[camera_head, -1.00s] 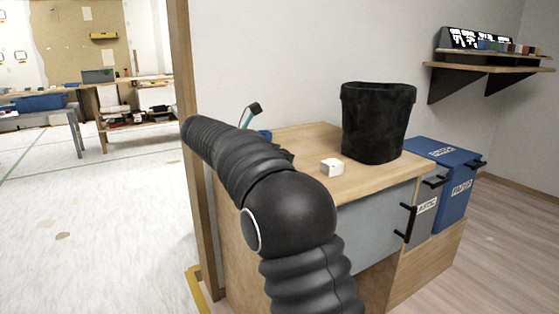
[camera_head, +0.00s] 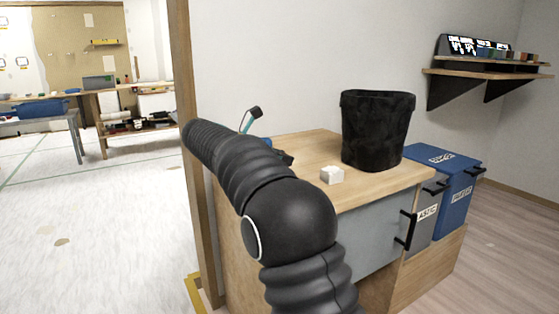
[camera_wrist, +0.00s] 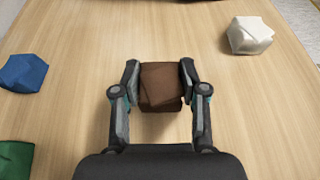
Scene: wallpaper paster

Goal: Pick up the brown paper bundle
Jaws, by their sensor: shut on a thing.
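The brown paper bundle (camera_wrist: 161,87) is between the two fingers of my gripper (camera_wrist: 159,80) in the wrist view. The fingers are shut on its left and right sides. The bundle is a small, dark brown, creased block over the wooden desk top; I cannot tell whether it touches the surface. In the head view my black arm hides the bundle and most of the gripper.
A white bundle (camera_wrist: 249,36) lies to the right, a blue one (camera_wrist: 23,73) to the left and a green one (camera_wrist: 14,160) at lower left. A black bin (camera_head: 376,130) stands on the desk (camera_head: 385,181). Blue and grey containers (camera_head: 443,160) are beside it.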

